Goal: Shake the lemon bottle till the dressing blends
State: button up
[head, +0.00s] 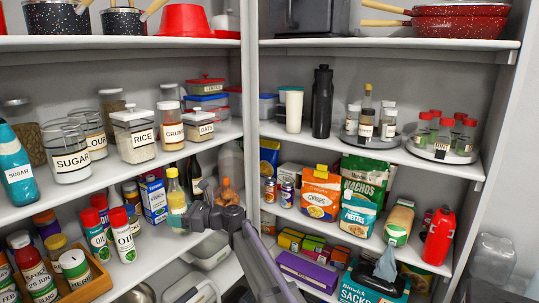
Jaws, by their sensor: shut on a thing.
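The lemon bottle (176,198), pale with a yellow cap and a yellow band low down, stands upright at the left shelf unit, at middle-shelf height. My gripper (189,214) reaches in from the lower right and is shut on its lower right side. The jaws hide part of the bottle. I cannot tell whether its base touches the shelf. The dressing inside is too small to make out.
A blue and white box (153,199) is close left of the bottle, with red-capped oil bottles (121,235) farther left. Dark bottles (194,178) and a jar with brown contents (228,193) stand behind my gripper. The shelf with sugar and rice jars (136,136) is above.

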jog(key=a, duration=0.6)
jog(key=shift+a+r, duration=0.15)
jog(key=shift+a, duration=0.1)
jog(key=d, duration=0.6)
jog(key=shift+s+d+f, duration=0.1)
jog(key=shift+s+f, duration=0.2)
jog(key=c, duration=0.4)
jog(key=shift+w+d+r, duration=0.2)
jog(key=shift+w, duration=0.05)
jog(key=shift+d+r, duration=0.1)
jog(key=shift+d, duration=0.25)
jog(key=shift+a, duration=0.5)
jog(key=shift+d, duration=0.25)
jog(key=shift+a, duration=0.1)
